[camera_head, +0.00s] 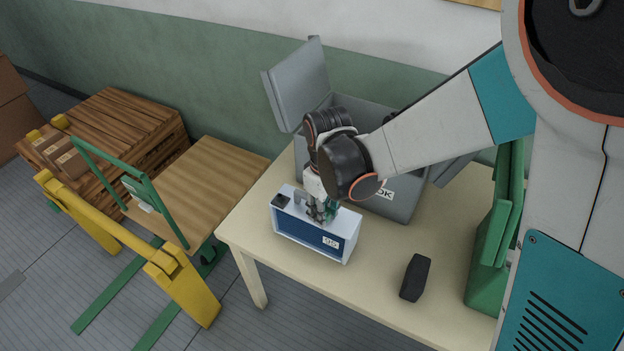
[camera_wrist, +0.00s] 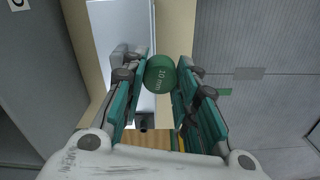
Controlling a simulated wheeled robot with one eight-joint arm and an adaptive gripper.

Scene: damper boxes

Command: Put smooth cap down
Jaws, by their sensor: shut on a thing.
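In the head view my gripper (camera_head: 322,212) points down just over the top of a white and blue box (camera_head: 305,240) on the table. In that view the fingers mostly hide the cap. I cannot tell whether the cap touches the box. The white top of the box also shows beneath the cap in the wrist view (camera_wrist: 112,28).
The table (camera_head: 350,277) also holds a grey open-lidded box (camera_head: 400,205) behind, a small black block (camera_head: 415,278) to the right and a green container (camera_head: 488,275) at the right edge. The table's front middle is clear.

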